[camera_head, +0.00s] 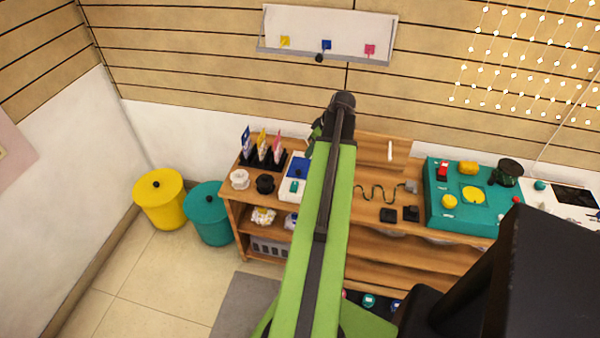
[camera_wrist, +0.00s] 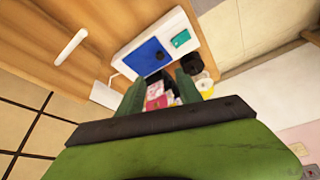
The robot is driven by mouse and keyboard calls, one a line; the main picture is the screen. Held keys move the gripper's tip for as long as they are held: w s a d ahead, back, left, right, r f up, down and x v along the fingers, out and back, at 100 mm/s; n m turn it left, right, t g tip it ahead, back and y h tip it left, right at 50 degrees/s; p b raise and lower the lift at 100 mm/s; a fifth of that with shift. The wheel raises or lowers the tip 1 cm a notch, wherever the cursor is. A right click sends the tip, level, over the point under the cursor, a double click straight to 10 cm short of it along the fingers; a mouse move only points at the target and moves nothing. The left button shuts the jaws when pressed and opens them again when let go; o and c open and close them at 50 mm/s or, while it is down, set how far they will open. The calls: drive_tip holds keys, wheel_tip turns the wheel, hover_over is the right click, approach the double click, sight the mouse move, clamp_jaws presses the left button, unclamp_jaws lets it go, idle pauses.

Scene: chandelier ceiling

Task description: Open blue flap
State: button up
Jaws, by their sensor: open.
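The blue flap (camera_wrist: 147,56) is a flat blue panel on a white box (camera_wrist: 181,21), with a dark knob near its lower edge in the wrist view. It appears closed. In the head view the blue flap (camera_head: 299,165) lies on the wooden bench, partly hidden by my arm. A teal block (camera_wrist: 181,39) sits on the box beside the flap. My gripper (camera_wrist: 161,88) is open, with its two green fingers apart and nothing held between them. The fingertips appear just below the flap in the wrist view; whether they touch the box cannot be told. In the head view my gripper is mostly hidden behind my arm.
A black holder with small flags (camera_head: 262,157), a white cup (camera_head: 240,179) and a black cup (camera_head: 265,184) stand left of the box. A teal panel (camera_head: 478,222) is at right. Yellow (camera_head: 160,205) and teal (camera_head: 208,226) bins stand on the floor. Bench space right of my arm is partly clear.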

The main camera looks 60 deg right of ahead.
sight(299, 171)
drive_tip(key=b+x, duration=1.2)
drive_tip(key=x, duration=0.3)
drive_tip(key=shift+s+f+b, duration=0.1)
drive_tip(key=shift+f+b, duration=0.05)
drive_tip(key=shift+b, duration=0.25)
clamp_jaws()
idle(0.4)
